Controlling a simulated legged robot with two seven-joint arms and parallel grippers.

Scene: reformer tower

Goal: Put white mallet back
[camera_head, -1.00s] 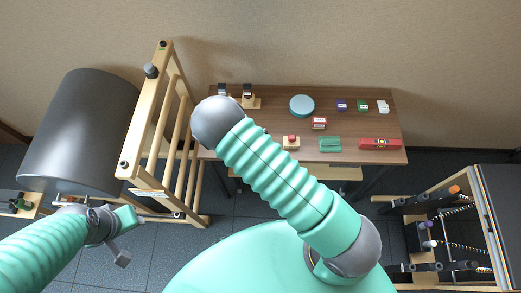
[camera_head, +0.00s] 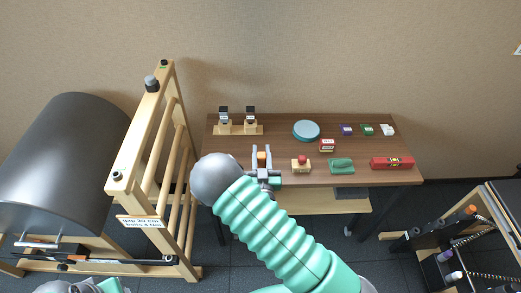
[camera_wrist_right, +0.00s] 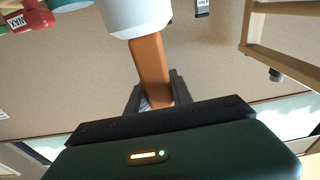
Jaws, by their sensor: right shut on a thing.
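The white mallet shows large in the right wrist view, with its white head (camera_wrist_right: 135,15) at the top and its orange-brown handle (camera_wrist_right: 150,72) running down between my fingers. My right gripper (camera_wrist_right: 152,92) is shut on the handle. In the head view my right gripper (camera_head: 262,168) is over the front left part of the table (camera_head: 230,152), with a small orange part of the mallet (camera_head: 261,159) between its fingers. The mallet's head is hard to make out there. Only part of my left arm shows at the bottom left edge; its fingers are out of sight.
A wooden stand (camera_head: 238,129) with two black-topped pieces is at the table's back left. A wooden ladder frame (camera_head: 140,140) stands left.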

